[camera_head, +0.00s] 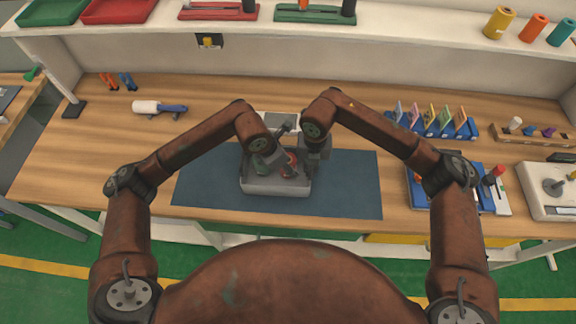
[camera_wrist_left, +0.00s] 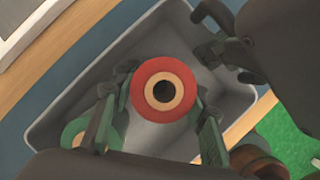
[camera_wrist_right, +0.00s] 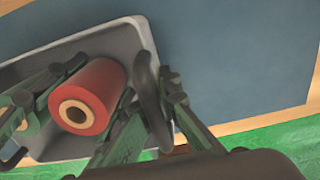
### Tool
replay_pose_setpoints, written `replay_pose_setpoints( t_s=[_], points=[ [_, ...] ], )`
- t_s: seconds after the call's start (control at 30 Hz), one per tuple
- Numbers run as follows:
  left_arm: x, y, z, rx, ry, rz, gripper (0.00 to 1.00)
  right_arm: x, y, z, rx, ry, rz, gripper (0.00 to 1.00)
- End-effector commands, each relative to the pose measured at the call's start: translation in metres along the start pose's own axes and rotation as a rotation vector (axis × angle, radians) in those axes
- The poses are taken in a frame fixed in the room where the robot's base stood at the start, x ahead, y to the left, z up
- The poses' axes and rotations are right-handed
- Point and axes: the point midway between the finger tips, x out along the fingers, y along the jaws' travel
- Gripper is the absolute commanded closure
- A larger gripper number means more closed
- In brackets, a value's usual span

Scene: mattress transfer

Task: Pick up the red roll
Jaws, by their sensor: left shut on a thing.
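The red roll (camera_head: 289,165) has a pale core with a dark hole. It shows clearly in the left wrist view (camera_wrist_left: 164,90) and the right wrist view (camera_wrist_right: 90,92), over the grey tray (camera_head: 275,187). My left gripper (camera_wrist_left: 163,98) is shut on the roll, one finger on each side. My right gripper (camera_head: 318,155) is just right of the roll, by the tray's right side. A green roll (camera_wrist_left: 78,134) shows partly in the tray, behind a left finger.
The tray stands on a blue mat (camera_head: 350,185). A white-and-blue tool (camera_head: 160,107) lies at the left. A rack of coloured cards (camera_head: 435,122) stands at the right. Yellow (camera_head: 499,23), orange and teal rolls stand on the shelf. The mat's right part is clear.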

Motion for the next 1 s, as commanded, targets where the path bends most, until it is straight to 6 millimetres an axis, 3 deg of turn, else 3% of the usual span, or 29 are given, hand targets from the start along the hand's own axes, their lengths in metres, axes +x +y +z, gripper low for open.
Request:
replay_pose_setpoints(
  t_s=[0.13, 0.63, 1.0],
  points=[
    [-0.019, 0.001, 0.009, 0.004, -0.004, 0.004, 0.92, -0.001, 0.001, 0.000, 0.000, -0.001, 0.002, 1.00],
    [-0.021, 0.000, -0.008, -0.002, -0.305, -0.008, 0.92, -0.001, 0.001, 0.000, 0.000, -0.001, 0.002, 1.00],
    [-0.095, 0.001, 0.003, 0.005, -0.306, -0.004, 0.92, -0.001, 0.001, 0.000, 0.000, -0.001, 0.002, 1.00]
  ],
)
